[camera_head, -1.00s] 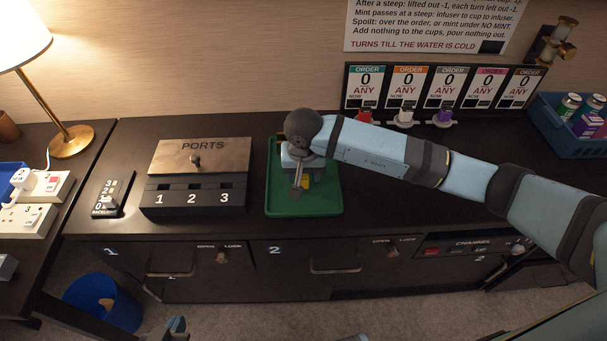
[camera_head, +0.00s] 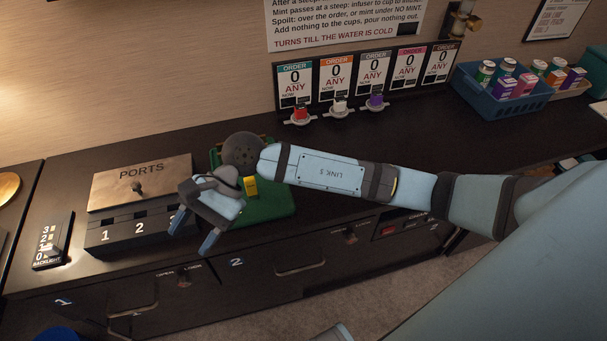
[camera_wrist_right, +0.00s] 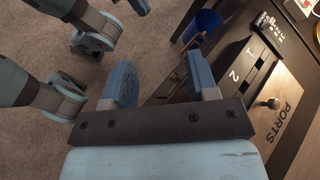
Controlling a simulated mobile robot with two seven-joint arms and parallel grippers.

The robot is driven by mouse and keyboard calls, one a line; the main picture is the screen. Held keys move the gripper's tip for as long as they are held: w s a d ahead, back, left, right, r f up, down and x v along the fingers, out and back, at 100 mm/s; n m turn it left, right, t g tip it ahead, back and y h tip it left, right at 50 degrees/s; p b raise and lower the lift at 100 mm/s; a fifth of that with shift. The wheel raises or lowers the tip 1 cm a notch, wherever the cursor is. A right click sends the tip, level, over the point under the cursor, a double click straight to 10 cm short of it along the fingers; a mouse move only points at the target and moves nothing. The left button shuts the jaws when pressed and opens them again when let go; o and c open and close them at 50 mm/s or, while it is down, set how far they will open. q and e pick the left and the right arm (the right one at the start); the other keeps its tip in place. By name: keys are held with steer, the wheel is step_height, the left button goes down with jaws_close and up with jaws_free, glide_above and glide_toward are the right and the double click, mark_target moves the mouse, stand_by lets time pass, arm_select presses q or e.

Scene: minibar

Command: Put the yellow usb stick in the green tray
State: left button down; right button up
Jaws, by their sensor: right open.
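The yellow usb stick (camera_head: 251,187) is within the outline of the green tray (camera_head: 268,207) in the head view, just right of my right wrist. It seems to rest on the tray floor. My right arm hides part of the tray's back. My right gripper (camera_head: 192,233) is open and empty, over the counter's front edge between the ports box and the tray. In the right wrist view the open right gripper (camera_wrist_right: 163,82) has nothing between its fingers. Parts of my left arm show at the left of that view, but its jaws are not clear.
The ports box (camera_head: 140,192) stands left of my right gripper, with a backlight slider (camera_head: 50,245) beyond it. Order cards (camera_head: 365,78) and small coloured items on holders line the back. A blue crate (camera_head: 510,95) stands at the back right. Drawers lie below the counter.

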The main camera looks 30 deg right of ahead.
step_height(320, 180, up, 6)
steer(key=a+m+t+y, duration=0.1)
steer(key=m+t+y, duration=0.75)
steer(key=m, duration=0.85)
steer(key=d+f+m+t+h, duration=0.6)
steer(key=d+f+m, duration=0.1)
steer(key=m, duration=0.9)
steer(key=d+f+m+t+h, duration=0.6)
steer(key=m+h, duration=0.1)
steer(key=m, duration=0.9)
steer(key=s+d+f+m+g+h, duration=0.1)
steer(key=s+d+f+m+g, duration=0.1)
steer(key=s+f+m, duration=0.3)
steer(key=s+d+f+m+g+h, duration=0.2)
steer(key=s+d+f+m+g, duration=0.1)
steer(key=f, duration=0.4)
steer(key=s+m+g, duration=0.1)
steer(key=s+m, duration=0.1)
steer(key=shift+d+f+m, duration=0.3)
steer(key=shift+f+m, duration=0.05)
steer(key=shift+m, duration=0.05)
